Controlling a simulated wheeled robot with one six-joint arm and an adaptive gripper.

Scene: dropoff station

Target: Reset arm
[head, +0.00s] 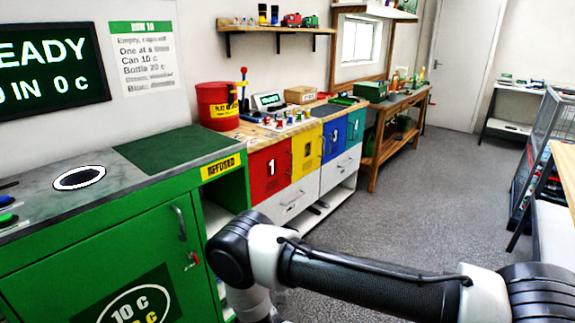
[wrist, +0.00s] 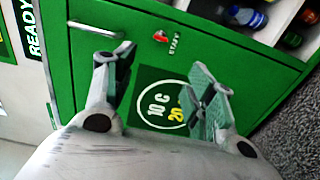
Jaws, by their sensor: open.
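My gripper (wrist: 165,85) shows in the wrist view with its two fingers spread apart, open and with nothing between them. Behind it is the green front of the deposit machine (wrist: 270,62), with a door handle (wrist: 97,29), a small red lock (wrist: 160,36) and a round "10 c" label. In the head view my arm (head: 365,277) stretches across the lower right, and the gripper itself is out of that picture. The green machine (head: 95,255) stands at the left, with a round hole in its grey top. I cannot tell the distance from the fingers to the door.
A bench (head: 335,114) with coloured numbered doors stands behind the machine, carrying a red bin (head: 217,106). Bottles (wrist: 248,17) sit on a shelf beside the machine door. A wire cage (head: 545,140) is at the right. The grey floor (head: 440,190) between is clear.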

